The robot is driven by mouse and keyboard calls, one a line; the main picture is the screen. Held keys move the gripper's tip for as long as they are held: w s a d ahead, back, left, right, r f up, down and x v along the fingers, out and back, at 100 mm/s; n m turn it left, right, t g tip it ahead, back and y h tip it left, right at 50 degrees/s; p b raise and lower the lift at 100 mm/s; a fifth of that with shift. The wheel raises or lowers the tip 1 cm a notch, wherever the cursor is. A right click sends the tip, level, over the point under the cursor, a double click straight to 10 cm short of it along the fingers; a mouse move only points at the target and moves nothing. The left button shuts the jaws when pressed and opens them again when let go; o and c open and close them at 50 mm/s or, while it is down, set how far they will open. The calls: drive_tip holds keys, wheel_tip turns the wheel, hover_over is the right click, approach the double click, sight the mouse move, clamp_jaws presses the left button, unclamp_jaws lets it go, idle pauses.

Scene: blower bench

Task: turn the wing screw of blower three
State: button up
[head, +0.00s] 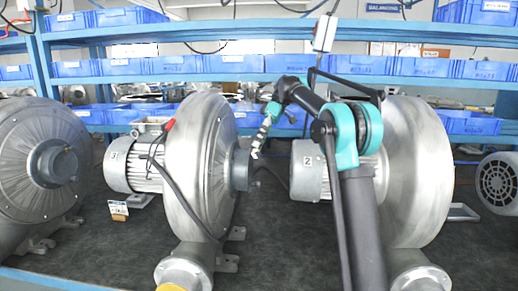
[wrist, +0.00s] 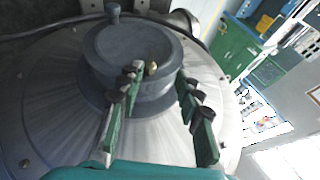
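Blower three (head: 205,165), with a "3" on its motor (head: 130,165), stands left of centre in the head view. Its grey hub (head: 241,168) faces right. My gripper (head: 258,148) is just right of the hub. In the wrist view the round hub (wrist: 125,50) fills the upper middle, in front of the silver housing (wrist: 60,100). A small brass-coloured screw (wrist: 151,67) shows on the hub, between the fingertips of my gripper (wrist: 160,76). The fingers are apart, and I see no contact with the screw. Its wings are too small to make out.
Blower two (head: 415,170) stands to the right, partly behind my arm. Another blower (head: 40,170) is at the far left. A dark cable (head: 178,190) hangs across blower three. A grey knob (wrist: 113,12) stands up from the hub's far rim. Shelves with blue bins (head: 122,67) run behind.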

wheel_tip(320, 180, up, 8)
drive_tip(key=shift+f, duration=0.15)
drive_tip(key=shift+o, duration=0.4)
